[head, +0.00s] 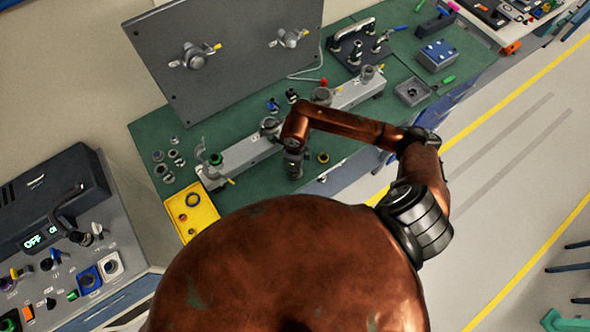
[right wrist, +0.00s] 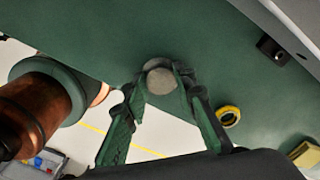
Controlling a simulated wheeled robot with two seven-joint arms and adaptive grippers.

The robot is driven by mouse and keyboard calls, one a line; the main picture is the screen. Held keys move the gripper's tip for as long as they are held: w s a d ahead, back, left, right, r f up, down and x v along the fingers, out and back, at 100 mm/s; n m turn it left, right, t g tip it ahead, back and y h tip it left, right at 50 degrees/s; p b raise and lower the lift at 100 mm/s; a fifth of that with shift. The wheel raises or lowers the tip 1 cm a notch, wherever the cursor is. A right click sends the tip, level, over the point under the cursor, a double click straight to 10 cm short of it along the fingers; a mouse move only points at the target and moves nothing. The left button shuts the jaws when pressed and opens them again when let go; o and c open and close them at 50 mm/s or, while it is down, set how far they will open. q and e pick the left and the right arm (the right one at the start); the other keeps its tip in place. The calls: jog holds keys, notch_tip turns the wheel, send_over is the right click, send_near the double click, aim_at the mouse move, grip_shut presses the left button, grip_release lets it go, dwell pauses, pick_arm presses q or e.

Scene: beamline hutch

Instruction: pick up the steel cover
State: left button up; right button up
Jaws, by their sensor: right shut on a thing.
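The steel cover shows in the right wrist view as a round grey disc (right wrist: 160,79) between the fingertips of my right gripper (right wrist: 162,74). The fingers are closed against its sides. In the head view my right gripper (head: 293,166) points down over the front part of the green bench, in front of the long grey rail. The cover cannot be made out there, as the gripper and wrist hide it. I cannot tell whether the cover still touches the bench top. My left gripper is in neither view.
A yellow-black ring (head: 322,157) lies close right of the gripper. The grey rail (head: 250,152) with fittings runs behind it. A yellow tray (head: 187,214) sits at the bench's left front. A large grey panel (head: 235,55) stands behind. Small fittings (head: 176,158) lie left.

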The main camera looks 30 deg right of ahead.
notch_tip(320, 180, up, 2)
jog(key=shift+w+r, duration=0.1)
jog(key=shift+r, duration=0.05)
jog(key=s+d+r+b, duration=0.2)
jog(key=s+r+b, duration=0.1)
jog(key=s+r, duration=0.7)
jog(key=s, duration=0.4)
jog(key=shift+d+b, duration=0.25)
jog(key=shift+b, duration=0.1)
